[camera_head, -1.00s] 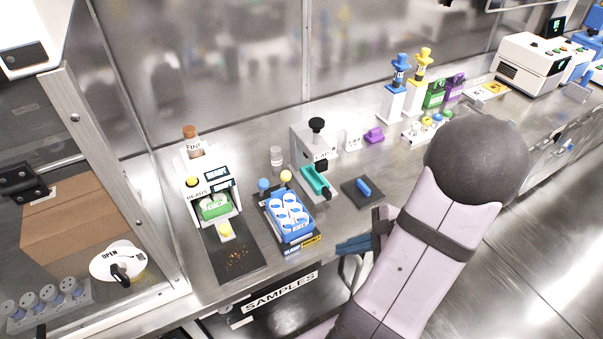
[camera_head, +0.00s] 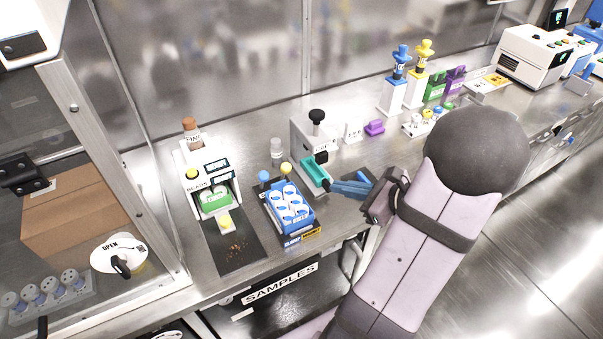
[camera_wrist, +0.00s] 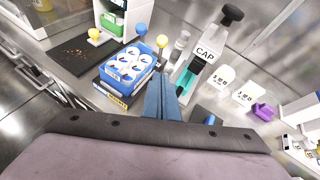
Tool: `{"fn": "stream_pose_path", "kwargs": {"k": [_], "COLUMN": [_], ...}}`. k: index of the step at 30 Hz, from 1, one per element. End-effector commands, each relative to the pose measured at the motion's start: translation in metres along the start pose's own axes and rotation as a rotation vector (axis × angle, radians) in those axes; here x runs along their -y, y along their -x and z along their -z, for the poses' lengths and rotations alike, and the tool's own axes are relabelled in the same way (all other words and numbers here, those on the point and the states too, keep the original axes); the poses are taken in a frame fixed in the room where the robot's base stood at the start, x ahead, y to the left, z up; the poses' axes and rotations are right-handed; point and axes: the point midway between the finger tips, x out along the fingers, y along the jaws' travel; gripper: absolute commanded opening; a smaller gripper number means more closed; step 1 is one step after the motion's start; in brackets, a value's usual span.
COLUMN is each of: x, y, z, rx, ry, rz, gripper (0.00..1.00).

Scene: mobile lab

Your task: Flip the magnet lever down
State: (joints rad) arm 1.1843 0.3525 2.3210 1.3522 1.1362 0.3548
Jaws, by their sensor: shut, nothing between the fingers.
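The blue rack (camera_head: 293,209) with several white round caps stands on a base whose front label is part blue, part yellow; the yellow part appears to read MAGNET. Behind the rack stand a yellow-ball lever (camera_head: 286,168) and a blue-ball lever (camera_head: 264,175), both raised. The yellow-ball lever (camera_wrist: 162,41) and blue-ball lever (camera_wrist: 141,29) also show in the wrist view. My gripper (camera_head: 334,187) is shut and empty, right of the rack beside the capper. In the wrist view its blue fingers (camera_wrist: 162,82) point toward the yellow ball, apart from it.
The capper (camera_head: 315,145) with a black knob and teal tray stands close to my fingers. The bead dispenser (camera_head: 205,180) is left of the rack, with its own yellow ball. A small clear vial (camera_head: 276,147) stands behind the levers. The glass-walled enclosure is far left.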

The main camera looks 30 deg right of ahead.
Motion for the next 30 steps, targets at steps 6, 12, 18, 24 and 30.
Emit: {"fn": "stream_pose_path", "kwargs": {"k": [6, 12, 18, 24, 30], "x": [-0.001, -0.002, -0.002, -0.001, 0.000], "y": [-0.013, -0.041, -0.078, -0.106, -0.121], "z": [0.000, -0.001, 0.000, -0.010, -0.024], "rx": [0.001, 0.001, -0.001, 0.000, -0.001], "ry": [0.001, 0.000, 0.000, 0.003, 0.002], "rz": [-0.004, -0.007, -0.008, -0.004, -0.002], "gripper": [0.00, 0.00, 0.00, 0.00, 0.00]}}
